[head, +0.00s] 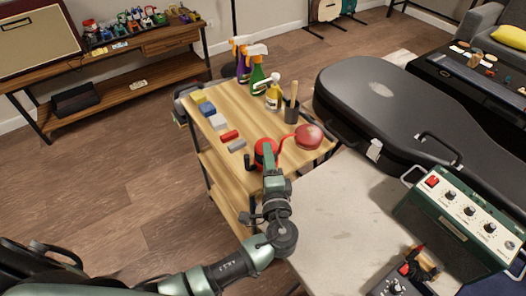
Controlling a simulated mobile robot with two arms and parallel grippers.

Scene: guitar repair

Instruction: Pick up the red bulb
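The red bulb (309,136) is round and sits near the right edge of the wooden cart top. A thin red spout runs from it toward the left. My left gripper (263,156) is over the cart's front part, left of the bulb and apart from its round body. A red part with a dark centre shows among the gripper's dark fingers; I cannot tell whether it is a separate thing or whether the fingers are closed on it. The spout's left end is close to the gripper, and contact is unclear. My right gripper is not in view.
The wooden cart (225,95) also holds a dark cup (292,110) with a brush, several spray bottles, a red block (229,135) and other small blocks. A black guitar case (385,105) lies to the right. A pale table (345,215) with a green amplifier (458,215) is nearer.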

